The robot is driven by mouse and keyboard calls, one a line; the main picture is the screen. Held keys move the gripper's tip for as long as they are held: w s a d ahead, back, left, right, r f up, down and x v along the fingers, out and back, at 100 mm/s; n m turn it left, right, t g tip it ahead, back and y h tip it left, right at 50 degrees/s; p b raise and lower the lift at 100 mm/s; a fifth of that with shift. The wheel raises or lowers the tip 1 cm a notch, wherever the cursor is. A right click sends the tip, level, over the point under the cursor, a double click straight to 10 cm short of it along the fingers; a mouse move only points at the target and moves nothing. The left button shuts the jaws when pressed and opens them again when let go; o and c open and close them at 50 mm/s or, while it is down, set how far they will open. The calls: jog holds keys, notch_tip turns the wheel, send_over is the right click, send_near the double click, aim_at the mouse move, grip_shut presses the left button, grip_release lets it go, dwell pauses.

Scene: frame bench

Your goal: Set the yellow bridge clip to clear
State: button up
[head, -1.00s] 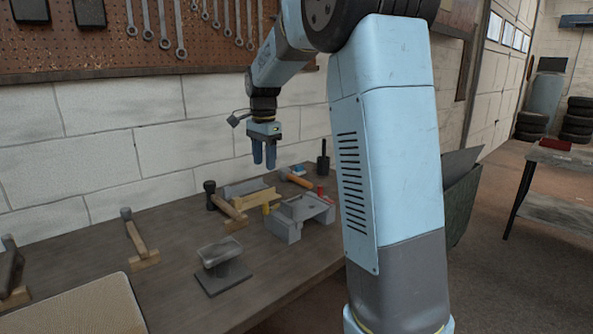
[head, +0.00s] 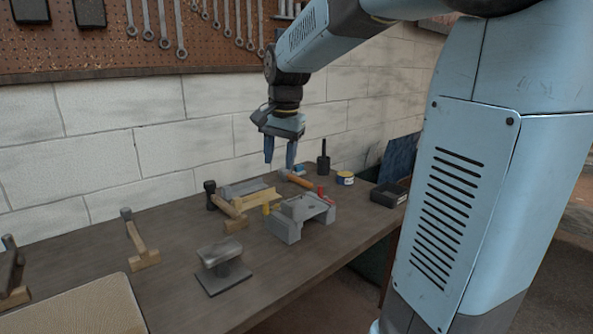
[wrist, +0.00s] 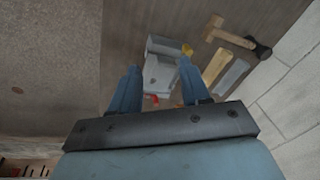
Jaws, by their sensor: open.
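A grey bridge-shaped block (head: 287,230) stands on the bench. A small yellow piece (head: 266,209), which looks like the bridge clip, is at its left end; it also shows in the wrist view (wrist: 187,49). Its exact setting is too small to tell. A red piece (head: 320,190) is at the block's far right, and shows in the wrist view (wrist: 152,98). My gripper (head: 280,168) is open and empty, pointing down above the back of the bench. In the wrist view the grey block (wrist: 160,72) lies between and beyond my fingers (wrist: 159,68).
A wood-handled hammer (head: 228,208) and a wooden block (head: 255,199) lie left of the grey block. A grey stand (head: 222,262) is in front. A tin (head: 345,178), a dark tray (head: 388,194) and a black upright tool (head: 323,160) stand right and behind. The brick wall backs the bench.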

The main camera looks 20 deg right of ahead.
jog(key=s+n+t, duration=0.1)
jog(key=s+n, duration=0.3)
jog(key=s, duration=0.7)
jog(key=shift+t, duration=0.3)
jog(key=shift+w+a, duration=0.1)
